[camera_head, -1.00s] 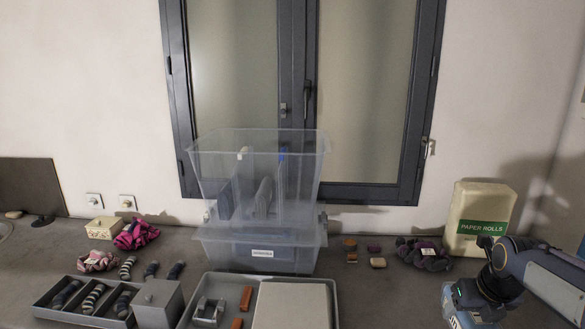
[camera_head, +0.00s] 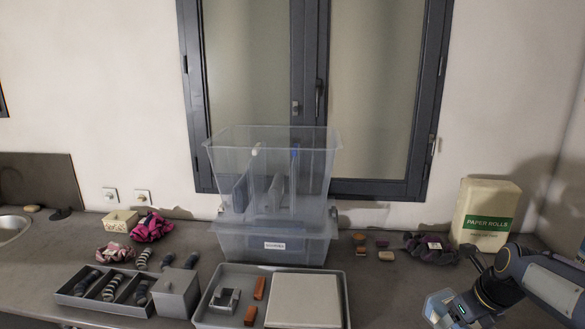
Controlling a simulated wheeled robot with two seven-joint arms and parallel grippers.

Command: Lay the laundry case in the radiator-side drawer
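I cannot pick out a laundry case or a drawer for certain in this view. My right arm comes in from the lower right, and the end of it (camera_head: 440,306) is at the bottom edge, over the right part of the counter. A pale bluish part shows there, cut off by the frame. I cannot tell whether it is a finger or something held. My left gripper is not in view.
Two stacked clear bins (camera_head: 313,245) with a label stand mid-counter (camera_head: 395,290). A grey tray (camera_head: 343,292) holds a pale box and small items. Left are a sock organiser (camera_head: 75,300), a grey box (camera_head: 177,293) and scrunchies. A paper rolls pack (camera_head: 487,210) stands at right.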

